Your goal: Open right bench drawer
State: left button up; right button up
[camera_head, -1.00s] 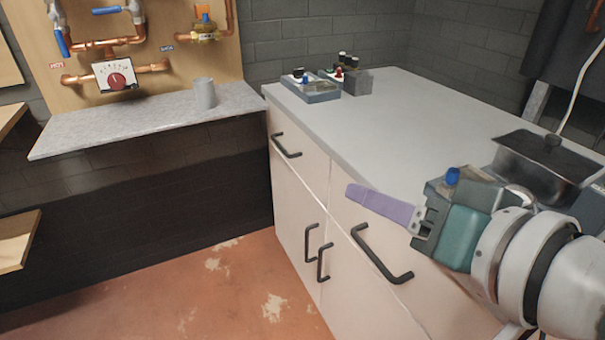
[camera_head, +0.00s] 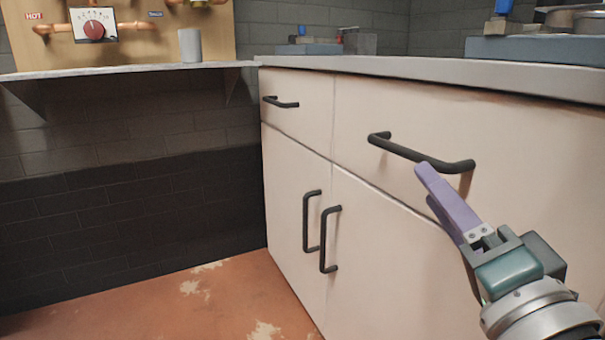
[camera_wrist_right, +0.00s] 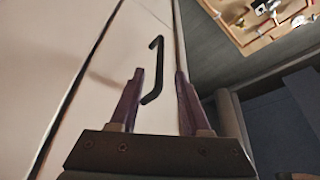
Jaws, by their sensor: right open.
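The right bench drawer (camera_head: 510,155) is shut, flush with the pale cabinet front. Its dark bar handle (camera_head: 415,152) runs across the drawer face. My left gripper is not in view.
A left drawer handle (camera_head: 280,102) and two upright door handles (camera_head: 311,220) (camera_head: 328,240) are on the same cabinet. The countertop (camera_head: 400,66) overhangs above the drawers. A grey cup (camera_head: 190,45) stands on a side shelf (camera_head: 120,70). The floor (camera_head: 180,300) in front is clear.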

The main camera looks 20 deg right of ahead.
aim_at(402, 151)
jog(key=b+x, duration=0.2)
jog(key=x, duration=0.7)
jog(key=shift+w+d+r, duration=0.1)
jog(key=shift+w, duration=0.2)
grip_shut()
dwell(0.3)
dwell(0.7)
